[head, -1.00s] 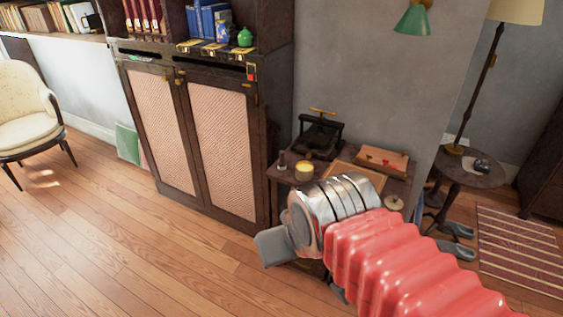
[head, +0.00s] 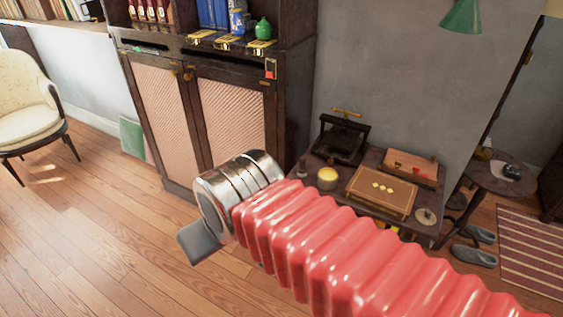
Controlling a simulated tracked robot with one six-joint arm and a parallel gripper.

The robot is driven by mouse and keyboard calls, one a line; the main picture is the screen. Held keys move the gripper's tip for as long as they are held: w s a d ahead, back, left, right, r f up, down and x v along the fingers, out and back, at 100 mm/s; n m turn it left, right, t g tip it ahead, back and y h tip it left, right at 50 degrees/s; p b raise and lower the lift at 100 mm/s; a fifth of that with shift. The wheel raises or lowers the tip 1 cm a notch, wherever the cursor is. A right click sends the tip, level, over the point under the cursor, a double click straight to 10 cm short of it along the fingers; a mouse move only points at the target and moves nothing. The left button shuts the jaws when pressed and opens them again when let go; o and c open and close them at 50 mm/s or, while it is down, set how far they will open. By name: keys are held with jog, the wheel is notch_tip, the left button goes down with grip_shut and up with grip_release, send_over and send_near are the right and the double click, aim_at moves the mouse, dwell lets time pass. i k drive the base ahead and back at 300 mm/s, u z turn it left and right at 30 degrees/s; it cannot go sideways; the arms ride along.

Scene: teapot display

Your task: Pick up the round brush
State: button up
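No thing in the head view is clearly a round brush. A small round pale disc with a dark knob (head: 426,217) lies at the right front corner of the small dark table (head: 437,228); it is too small to tell whether it is the brush. My gripper (head: 198,243) is at the left end of my red ribbed arm, in front of the cabinet and left of the table. Only one grey finger shows clearly, so its opening is hidden. The gripper is well apart from the disc.
The table also holds a black press (head: 341,139), a yellow round pot (head: 327,178), a brown case (head: 381,192) and a reddish box (head: 411,167). A dark cabinet (head: 285,125) stands left of it. A round side table (head: 502,178) is at right. Open floor lies left.

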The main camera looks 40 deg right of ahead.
aim_at(301, 170)
jog(key=u, duration=0.05)
jog(key=i, duration=0.75)
jog(key=z, duration=0.7)
jog(key=i, duration=0.7)
jog(key=z, duration=0.55)
